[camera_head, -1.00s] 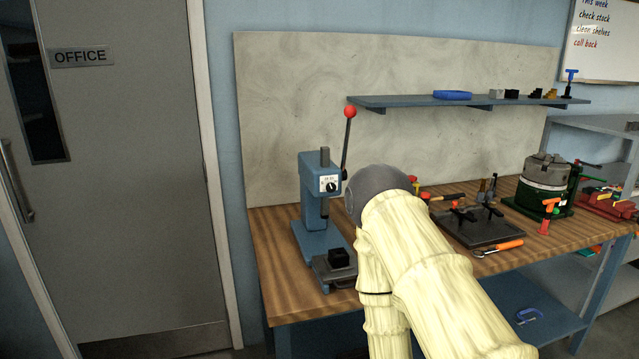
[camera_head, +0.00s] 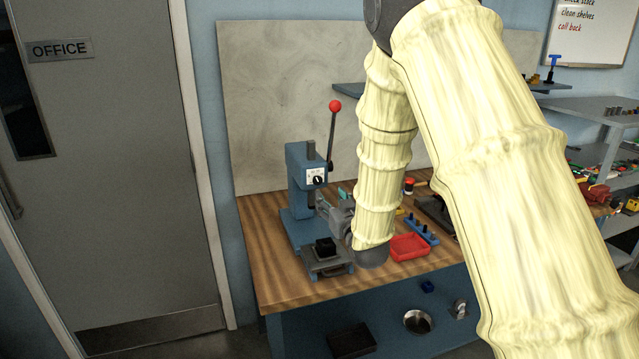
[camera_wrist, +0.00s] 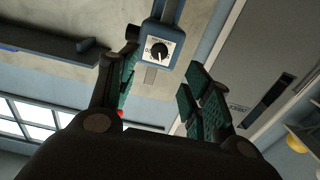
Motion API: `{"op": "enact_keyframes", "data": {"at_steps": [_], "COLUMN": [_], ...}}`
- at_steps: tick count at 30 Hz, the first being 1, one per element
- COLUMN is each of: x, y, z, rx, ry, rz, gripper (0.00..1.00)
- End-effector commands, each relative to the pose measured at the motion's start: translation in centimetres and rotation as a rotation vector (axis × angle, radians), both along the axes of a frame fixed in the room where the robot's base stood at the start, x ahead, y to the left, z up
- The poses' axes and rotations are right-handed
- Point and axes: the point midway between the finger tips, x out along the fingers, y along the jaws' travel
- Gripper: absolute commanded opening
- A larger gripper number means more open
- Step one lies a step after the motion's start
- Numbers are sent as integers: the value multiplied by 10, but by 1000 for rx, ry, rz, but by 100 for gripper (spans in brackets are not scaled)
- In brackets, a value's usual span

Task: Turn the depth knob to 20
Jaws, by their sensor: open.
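The depth knob (camera_head: 318,180) is a small black round knob on a white dial plate on the head of the blue bench press (camera_head: 300,222). It also shows at the top middle of the wrist view (camera_wrist: 160,52), with a light pointer mark; the scale figures are too small to read. My gripper (camera_head: 322,206) is just below and to the right of the knob in the head view, partly hidden by my arm. In the wrist view its green-padded fingers (camera_wrist: 160,80) are spread apart with nothing between them. The knob is ahead of the fingers; I see no contact.
A lever with a red ball (camera_head: 335,106) rises beside the press head. A black block (camera_head: 325,245) sits on the press base. A red tray (camera_head: 409,247) and a blue rack (camera_head: 421,229) are to the right on the wooden bench. My arm hides much of the right side.

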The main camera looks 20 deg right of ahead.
Motion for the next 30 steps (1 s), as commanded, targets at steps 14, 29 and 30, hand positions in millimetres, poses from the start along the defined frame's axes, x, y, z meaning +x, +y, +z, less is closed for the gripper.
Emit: {"op": "enact_keyframes", "data": {"at_steps": [14, 29, 30], "x": [61, 107, 108], "y": [2, 4, 4], "z": [6, 3, 3], "rx": [-2, -1, -1], "ry": [-6, -5, -5], "rz": [2, 1, 1], "gripper": [49, 49, 49]}}
